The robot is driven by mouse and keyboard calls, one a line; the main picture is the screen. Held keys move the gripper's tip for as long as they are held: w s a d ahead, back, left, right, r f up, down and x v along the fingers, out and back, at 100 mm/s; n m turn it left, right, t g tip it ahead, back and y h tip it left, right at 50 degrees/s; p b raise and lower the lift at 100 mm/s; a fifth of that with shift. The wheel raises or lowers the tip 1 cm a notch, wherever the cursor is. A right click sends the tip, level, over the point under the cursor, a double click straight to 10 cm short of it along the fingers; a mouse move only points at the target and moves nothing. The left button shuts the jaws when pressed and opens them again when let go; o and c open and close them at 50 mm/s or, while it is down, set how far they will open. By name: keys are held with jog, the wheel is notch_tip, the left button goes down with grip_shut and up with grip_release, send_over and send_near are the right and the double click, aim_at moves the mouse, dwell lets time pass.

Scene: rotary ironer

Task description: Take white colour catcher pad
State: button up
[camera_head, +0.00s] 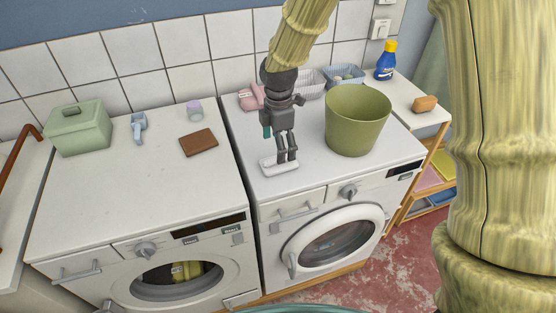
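A small white pad (278,166), low and oblong, lies on the white top of the right-hand machine near its front left corner. My gripper (287,158) points down at the pad, with its dark fingertips at the pad's back right part. The two fingers look close together with a narrow gap. I cannot tell whether they touch the pad or grip it. The fingers hide part of the pad's back edge.
A green bucket (352,125) stands right of my gripper. Behind are a pink item (246,99), partly hidden baskets (345,75) and a blue bottle (386,62). The left machine holds a green box (78,128), blue scoop (138,126) and brown block (198,142).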

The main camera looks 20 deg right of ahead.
jog(key=shift+d+f, duration=0.1)
jog(key=shift+f, duration=0.45)
jog(key=shift+f+p, duration=0.1)
jog(key=shift+p, duration=0.2)
jog(key=shift+f, duration=0.3)
jog(key=f+p, duration=0.1)
jog(key=f, duration=0.1)
jog(key=shift+w+f+p, duration=0.3)
jog(key=shift+p, duration=0.1)
jog(key=shift+f, duration=0.9)
jog(key=c, duration=1)
